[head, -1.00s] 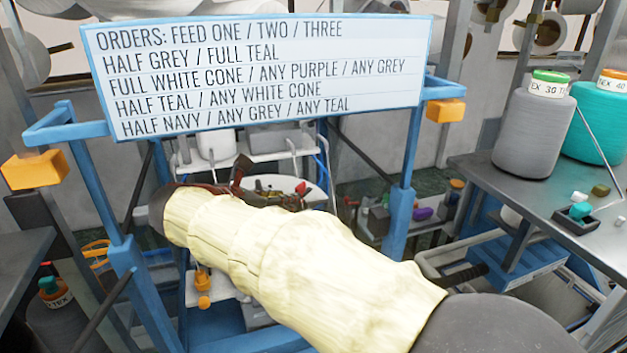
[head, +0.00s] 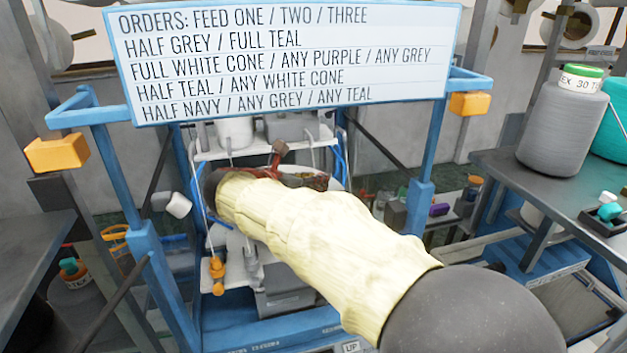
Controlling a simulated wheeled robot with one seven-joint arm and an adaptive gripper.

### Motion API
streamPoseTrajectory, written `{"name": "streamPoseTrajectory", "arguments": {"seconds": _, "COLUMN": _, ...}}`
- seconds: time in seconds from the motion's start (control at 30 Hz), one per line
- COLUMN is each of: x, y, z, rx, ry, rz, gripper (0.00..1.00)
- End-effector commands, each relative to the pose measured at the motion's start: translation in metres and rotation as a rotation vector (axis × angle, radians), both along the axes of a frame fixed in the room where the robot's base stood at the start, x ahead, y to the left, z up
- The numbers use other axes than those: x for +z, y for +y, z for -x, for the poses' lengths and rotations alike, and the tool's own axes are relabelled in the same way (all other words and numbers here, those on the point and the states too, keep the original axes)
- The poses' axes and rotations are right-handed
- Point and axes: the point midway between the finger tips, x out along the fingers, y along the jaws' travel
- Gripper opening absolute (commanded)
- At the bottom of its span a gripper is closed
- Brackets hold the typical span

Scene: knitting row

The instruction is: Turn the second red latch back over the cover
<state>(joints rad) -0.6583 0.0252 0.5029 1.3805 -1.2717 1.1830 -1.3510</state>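My arm in its cream sleeve reaches into the blue-framed machine in the head view. My gripper (head: 285,170) is at its far end, dark reddish, with one piece sticking up. It is small and mostly hidden behind the sleeve, so I cannot tell whether it is open or shut or touches anything. A pale round part (head: 335,181) of the machine shows just right of it; I cannot tell whether this is the cover. I cannot make out the second red latch apart from the reddish gripper parts.
The order board (head: 290,60) hangs across the blue frame (head: 431,150), which has orange blocks (head: 57,152) at its sides. A grey table (head: 530,170) with a grey cone (head: 562,130) stands right. Another dark table (head: 30,235) is at left.

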Motion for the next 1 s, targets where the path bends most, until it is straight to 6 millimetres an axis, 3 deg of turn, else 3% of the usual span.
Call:
{"name": "streamPoseTrajectory", "arguments": {"seconds": 0.07, "x": 0.0002, "y": 0.0002, "z": 0.0001, "rx": 0.000, "ry": 0.000, "rz": 0.000, "gripper": 0.27}}
{"name": "streamPoseTrajectory", "arguments": {"seconds": 0.53, "x": 0.0005, "y": 0.0006, "z": 0.0003, "rx": 0.001, "ry": 0.000, "rz": 0.000, "gripper": 0.00}}
{"name": "streamPoseTrajectory", "arguments": {"seconds": 1.0, "x": 0.0014, "y": 0.0017, "z": -0.0002, "rx": -0.009, "ry": -0.001, "rz": -0.001, "gripper": 0.00}}
